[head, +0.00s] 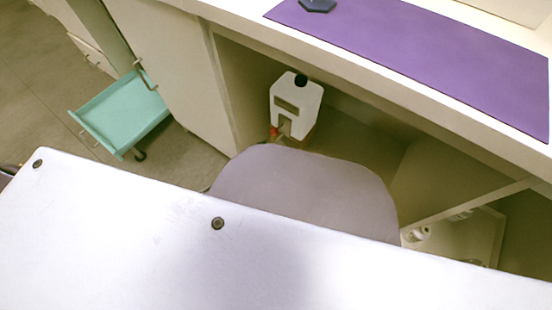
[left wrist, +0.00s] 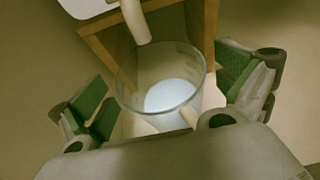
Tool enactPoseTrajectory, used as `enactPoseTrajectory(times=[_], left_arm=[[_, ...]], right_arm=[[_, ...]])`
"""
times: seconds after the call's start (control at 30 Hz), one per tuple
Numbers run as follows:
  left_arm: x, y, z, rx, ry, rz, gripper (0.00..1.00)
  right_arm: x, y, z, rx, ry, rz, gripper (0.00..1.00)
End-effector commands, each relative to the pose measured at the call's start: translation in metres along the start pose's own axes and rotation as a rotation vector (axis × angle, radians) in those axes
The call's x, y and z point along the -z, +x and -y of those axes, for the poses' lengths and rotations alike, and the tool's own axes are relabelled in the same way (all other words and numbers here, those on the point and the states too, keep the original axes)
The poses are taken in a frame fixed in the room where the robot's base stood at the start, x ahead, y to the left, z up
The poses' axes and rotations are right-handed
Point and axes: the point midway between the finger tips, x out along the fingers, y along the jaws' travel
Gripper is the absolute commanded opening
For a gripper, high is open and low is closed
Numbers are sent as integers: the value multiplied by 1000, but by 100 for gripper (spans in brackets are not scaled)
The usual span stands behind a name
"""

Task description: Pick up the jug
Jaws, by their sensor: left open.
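A white jug-like container (head: 297,98) with a black cap stands upright in the open bay under the counter in the head view. Its lower part is partly hidden. In the left wrist view, my left gripper (left wrist: 165,100) is open, with its green-padded fingers at either side of a clear round glass vessel (left wrist: 186,62). The vessel looks whitish at its bottom; I cannot tell whether the fingers touch it. A pale rod-like part (left wrist: 135,22) comes down by its rim. I cannot make out either gripper clearly in the head view.
A brown wooden frame (left wrist: 105,45) stands behind the glass vessel. The bay has side walls and the counter above; a purple mat (head: 430,60) lies on the counter. Small white items (head: 418,233) lie low at right.

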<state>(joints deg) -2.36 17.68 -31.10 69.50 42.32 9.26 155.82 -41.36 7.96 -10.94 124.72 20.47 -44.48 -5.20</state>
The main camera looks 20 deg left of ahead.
Motion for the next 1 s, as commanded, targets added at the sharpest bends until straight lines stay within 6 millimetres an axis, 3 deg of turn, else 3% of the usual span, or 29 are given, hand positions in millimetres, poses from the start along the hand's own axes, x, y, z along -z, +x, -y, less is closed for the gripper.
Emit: enactPoseTrajectory(times=[0.53,1.0], left_arm=[[0,3,0,0,0,0,100],[0,3,0,0,1,0,41]], right_arm=[[2,-1,0,2,-5,-5,0],[1,-1,0,1,-5,-3,0]])
